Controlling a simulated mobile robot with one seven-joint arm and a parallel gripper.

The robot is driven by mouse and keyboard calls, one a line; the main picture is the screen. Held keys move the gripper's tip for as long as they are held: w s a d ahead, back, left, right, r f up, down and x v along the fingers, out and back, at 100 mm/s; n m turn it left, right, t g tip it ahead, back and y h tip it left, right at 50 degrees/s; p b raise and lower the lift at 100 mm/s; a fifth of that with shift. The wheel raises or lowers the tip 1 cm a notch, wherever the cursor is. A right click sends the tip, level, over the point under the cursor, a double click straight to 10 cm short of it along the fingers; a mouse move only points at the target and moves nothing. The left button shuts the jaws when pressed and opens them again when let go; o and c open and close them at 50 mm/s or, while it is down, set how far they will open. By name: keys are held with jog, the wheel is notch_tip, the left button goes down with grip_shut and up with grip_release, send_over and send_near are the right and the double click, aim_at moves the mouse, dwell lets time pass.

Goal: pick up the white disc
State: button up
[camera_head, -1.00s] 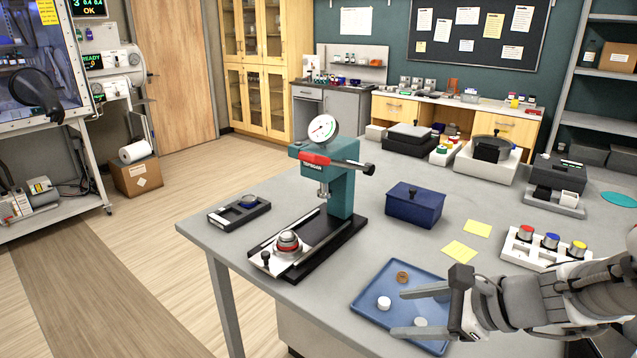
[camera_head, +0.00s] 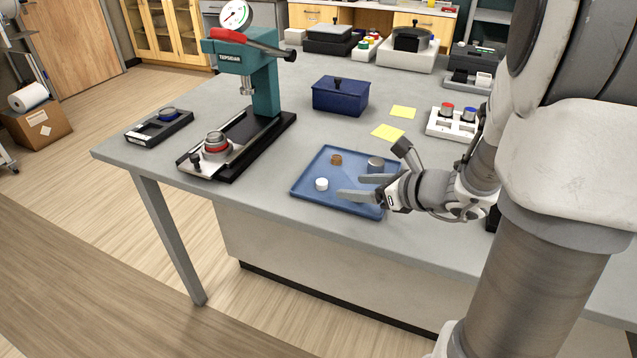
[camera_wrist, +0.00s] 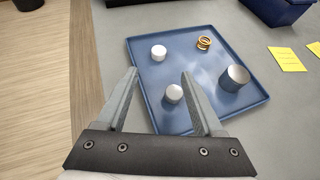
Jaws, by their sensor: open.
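A blue tray (camera_head: 312,176) lies on the near part of the grey table. A small white disc (camera_head: 321,184) lies at its left side, and it also shows in the wrist view (camera_wrist: 158,53). A second small, whitish round piece (camera_wrist: 174,93) lies in the tray, between the lines of my fingers in the wrist view; in the head view it is hidden. My gripper (camera_head: 350,187) is open and empty over the tray's right front part, its fingers pointing left. In the wrist view, my fingertips (camera_wrist: 160,73) are nearer the camera than the first disc, apart from it.
The tray also holds a brass coil ring (camera_wrist: 204,43) and a grey metal cylinder (camera_wrist: 235,78). A teal dial press (camera_head: 262,75) stands to the left and a dark blue lidded box (camera_head: 340,97) behind. Yellow notes (camera_head: 388,132) lie on clear table.

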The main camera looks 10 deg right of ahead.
aim_at(323, 182)
jog(key=x, duration=0.3)
jog(key=shift+w+a+f, duration=0.15)
jog(key=shift+w, duration=0.05)
jog(key=shift+a+r+b+x, duration=0.15)
jog(key=shift+b+x, duration=0.25)
jog(key=shift+x, duration=0.95)
jog(key=shift+a+r+b+x, duration=0.15)
jog(key=shift+b+x, duration=0.25)
jog(key=shift+x, duration=0.9)
jog(key=shift+w, duration=0.1)
grip_shut()
